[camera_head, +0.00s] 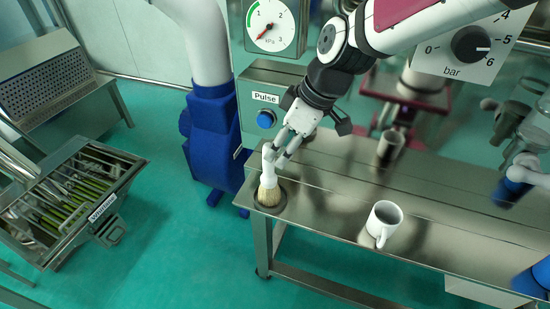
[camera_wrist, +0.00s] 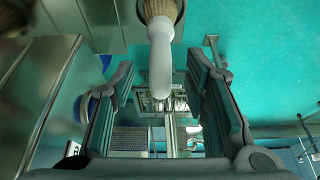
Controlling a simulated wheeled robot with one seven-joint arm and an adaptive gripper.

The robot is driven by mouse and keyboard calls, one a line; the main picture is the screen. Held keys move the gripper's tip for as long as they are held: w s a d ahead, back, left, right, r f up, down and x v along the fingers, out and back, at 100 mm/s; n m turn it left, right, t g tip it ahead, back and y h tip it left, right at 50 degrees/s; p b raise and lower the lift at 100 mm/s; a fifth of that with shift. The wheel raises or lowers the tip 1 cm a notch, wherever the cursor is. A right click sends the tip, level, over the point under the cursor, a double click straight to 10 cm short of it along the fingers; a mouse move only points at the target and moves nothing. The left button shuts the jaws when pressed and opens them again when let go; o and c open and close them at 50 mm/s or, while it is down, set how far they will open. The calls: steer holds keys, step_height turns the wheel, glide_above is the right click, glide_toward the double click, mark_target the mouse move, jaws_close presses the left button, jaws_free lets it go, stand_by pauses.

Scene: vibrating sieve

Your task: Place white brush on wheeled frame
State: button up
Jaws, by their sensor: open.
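The white brush (camera_head: 269,173) stands nearly upright at the left end of the steel table, white handle up and tan bristles down in a dark round holder (camera_head: 279,206). My gripper (camera_head: 279,146) is at the top of its handle, open. In the wrist view the brush handle (camera_wrist: 161,65) runs between the two spread fingers (camera_wrist: 158,85), with a gap on both sides. The steel table (camera_head: 340,225) has a legged frame with a caster at its lower left. I cannot tell whether this is the wheeled frame.
A white mug (camera_head: 383,222) stands on the table to the right, with a metal cup (camera_head: 390,146) behind it. A grey Pulse box (camera_head: 266,107) is behind my gripper. A steel bin (camera_head: 66,197) with green-and-grey slats stands at left.

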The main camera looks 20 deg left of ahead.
steer(key=v, duration=0.4)
steer(key=shift+a, duration=0.1)
steer(key=s+d+r+m+t+h, duration=0.1)
steer(key=s+d+r+m, duration=0.15)
steer(key=d, duration=0.35)
steer(key=s+d+r+m+t+h, duration=0.1)
steer(key=d+r+m+h, duration=0.15)
steer(key=d, duration=0.45)
steer(key=s+d+r+m+t+h, duration=0.1)
steer(key=s+d+r+m, duration=0.1)
steer(key=d+m, duration=0.3)
steer(key=s+d+r+m+t, duration=0.2)
steer(key=s+d+m, duration=0.5)
steer(key=s+d, duration=0.3)
steer(key=shift+s+d+r, duration=0.2)
steer(key=shift+d+r, duration=0.15)
steer(key=shift+d, duration=0.4)
steer(key=shift+w+f+b, duration=0.75)
steer(key=shift+w+f, duration=0.05)
